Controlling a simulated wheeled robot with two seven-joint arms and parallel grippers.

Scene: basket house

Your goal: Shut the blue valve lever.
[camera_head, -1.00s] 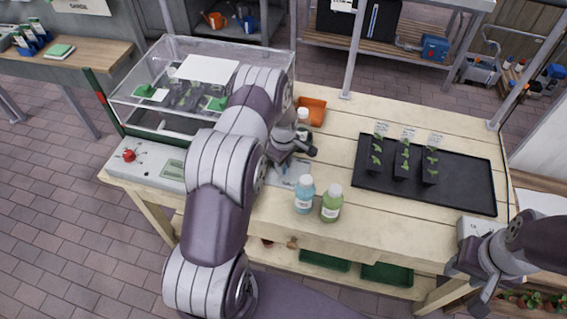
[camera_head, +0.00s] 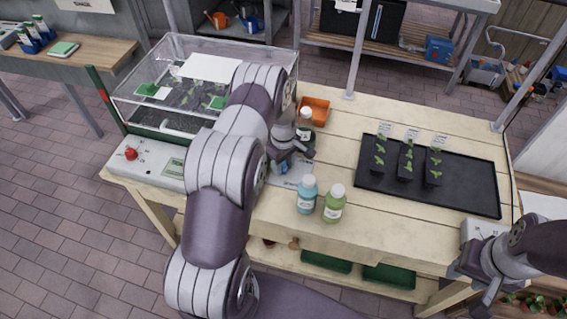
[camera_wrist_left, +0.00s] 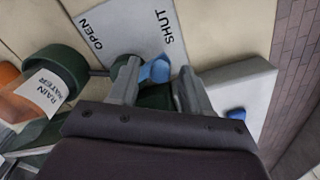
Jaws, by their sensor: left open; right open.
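The blue valve lever (camera_wrist_left: 155,70) shows in the left wrist view, in front of a grey plate (camera_wrist_left: 130,28) marked OPEN and SHUT. The lever lies between the fingertips of my open left gripper (camera_wrist_left: 158,84), close to the left finger; I cannot tell if they touch. A bit of blue (camera_head: 283,167) shows under my left gripper (camera_head: 290,152) in the head view; my arm hides most of the valve. My right gripper (camera_head: 480,284) is open and empty at the lower right, by the bench's right end.
A dark green-capped container labelled RAIN WATER (camera_wrist_left: 40,95) stands left of the valve. A blue bottle (camera_head: 307,197) and a green bottle (camera_head: 334,205) stand in front of the valve. A clear propagator box (camera_head: 140,98) is behind my left arm. A black seedling tray (camera_head: 470,185) lies right.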

